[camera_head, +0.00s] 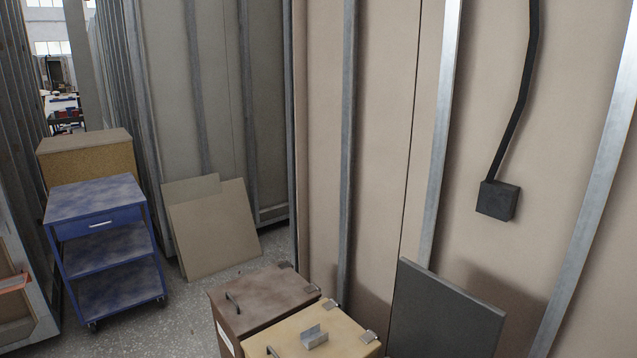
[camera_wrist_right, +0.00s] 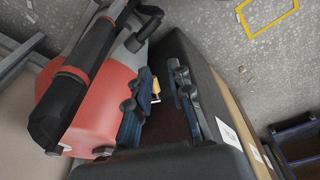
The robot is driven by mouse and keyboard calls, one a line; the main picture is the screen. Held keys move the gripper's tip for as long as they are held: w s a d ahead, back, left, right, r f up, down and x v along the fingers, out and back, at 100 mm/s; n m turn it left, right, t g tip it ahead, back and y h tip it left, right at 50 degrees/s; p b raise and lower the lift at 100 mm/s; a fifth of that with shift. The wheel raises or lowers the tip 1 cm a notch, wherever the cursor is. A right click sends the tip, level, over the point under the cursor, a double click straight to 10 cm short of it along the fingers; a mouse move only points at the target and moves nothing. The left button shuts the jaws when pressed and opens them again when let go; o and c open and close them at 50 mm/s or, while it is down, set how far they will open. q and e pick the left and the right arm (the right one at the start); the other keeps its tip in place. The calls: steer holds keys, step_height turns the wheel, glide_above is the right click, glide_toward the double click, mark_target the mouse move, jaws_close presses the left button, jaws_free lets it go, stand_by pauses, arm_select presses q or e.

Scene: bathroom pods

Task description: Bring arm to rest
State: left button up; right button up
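My right gripper (camera_wrist_right: 160,92) shows in the right wrist view with its two dark fingers and blue pads apart. No object is held between the fingers. A small yellow thing shows in the gap, too small to make out. Neither arm nor gripper shows in the head view, and my left gripper is in no view.
A brown box (camera_head: 255,302) and a tan box (camera_head: 315,335) with a metal bracket (camera_head: 314,337) stand low in front. A dark panel (camera_head: 440,315) leans on the wall. A blue cart (camera_head: 105,245) stands left. Speckled floor (camera_head: 190,305) is clear between them.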

steer(key=s+d+f+b, duration=0.1)
steer(key=s+f+b, duration=0.2)
steer(key=s+f, duration=0.5)
steer(key=s+d+f+g+b, duration=0.1)
steer(key=s+d+f+b, duration=0.1)
steer(key=s+f, duration=0.6)
step_height(320, 180, down, 6)
steer(key=shift+f+b, duration=0.2)
steer(key=shift+b, duration=0.65)
